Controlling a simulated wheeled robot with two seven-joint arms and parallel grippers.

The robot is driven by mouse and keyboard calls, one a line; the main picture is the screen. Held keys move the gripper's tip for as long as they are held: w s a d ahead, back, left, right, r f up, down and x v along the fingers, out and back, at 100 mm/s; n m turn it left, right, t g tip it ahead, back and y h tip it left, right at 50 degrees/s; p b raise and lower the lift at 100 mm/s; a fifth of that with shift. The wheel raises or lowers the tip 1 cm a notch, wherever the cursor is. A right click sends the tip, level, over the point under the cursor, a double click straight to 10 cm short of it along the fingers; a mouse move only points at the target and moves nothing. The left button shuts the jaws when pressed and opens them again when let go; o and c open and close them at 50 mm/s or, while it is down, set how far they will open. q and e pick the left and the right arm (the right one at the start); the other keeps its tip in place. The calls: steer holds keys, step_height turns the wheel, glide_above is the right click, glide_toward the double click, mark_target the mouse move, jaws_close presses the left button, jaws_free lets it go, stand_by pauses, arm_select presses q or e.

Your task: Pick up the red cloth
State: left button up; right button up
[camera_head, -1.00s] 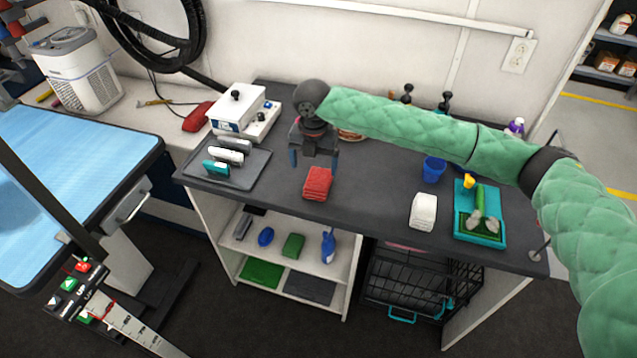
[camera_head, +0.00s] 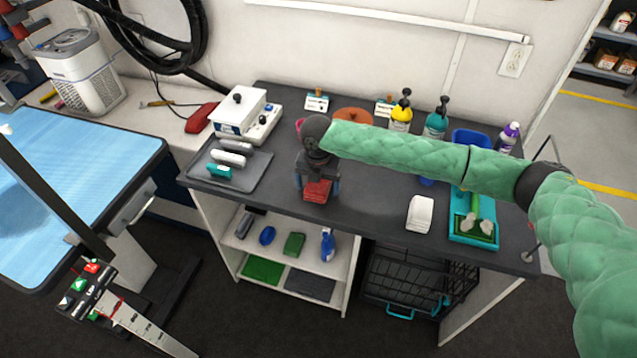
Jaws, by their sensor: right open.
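The folded red cloth (camera_head: 317,191) lies on the dark counter (camera_head: 375,215) near its front edge. My right gripper (camera_head: 317,187) is over the cloth and points down, with its two fingers apart, one on each side of it. The gripper body hides the rear part of the cloth. I cannot tell whether the fingers touch it. The cloth appears to rest on the counter. My left gripper is not in view.
A grey tray with brushes (camera_head: 258,176) and a white box device (camera_head: 240,112) stand left of the gripper. A white folded cloth (camera_head: 420,213) and a teal tray (camera_head: 460,232) lie right. Yellow (camera_head: 401,118) and teal (camera_head: 436,124) pump bottles stand behind my arm.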

steer(key=shift+f, duration=0.15)
steer(key=c, duration=1.1)
steer(key=shift+o, duration=0.2)
